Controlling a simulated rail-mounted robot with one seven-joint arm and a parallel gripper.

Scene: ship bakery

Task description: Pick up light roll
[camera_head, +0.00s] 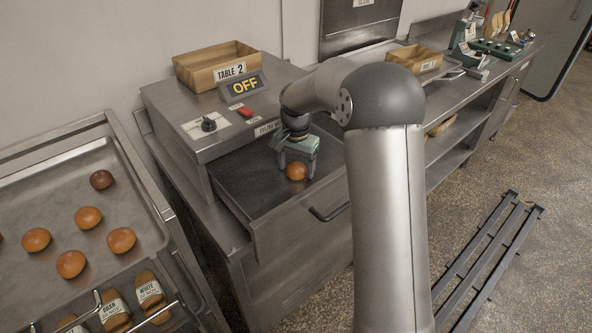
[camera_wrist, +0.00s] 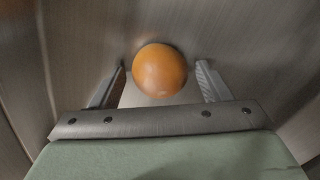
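A round orange-brown roll (camera_head: 296,171) lies in the open metal drawer (camera_head: 238,190) of the cabinet. My gripper (camera_head: 297,168) is over the drawer, pointing down, with its fingers on either side of this roll. In the wrist view the roll (camera_wrist: 159,70) sits between the two fingertips of my gripper (camera_wrist: 162,82). A gap shows on each side, so the fingers are open and apart from it. Several more rolls lie on the tray at left, such as an orange-brown roll (camera_head: 88,217) and a darker roll (camera_head: 101,180).
A "TABLE 2" box (camera_head: 215,66) and an "OFF" sign (camera_head: 245,86) stand on the cabinet top. A second wooden box (camera_head: 415,58) is on the counter behind my arm.

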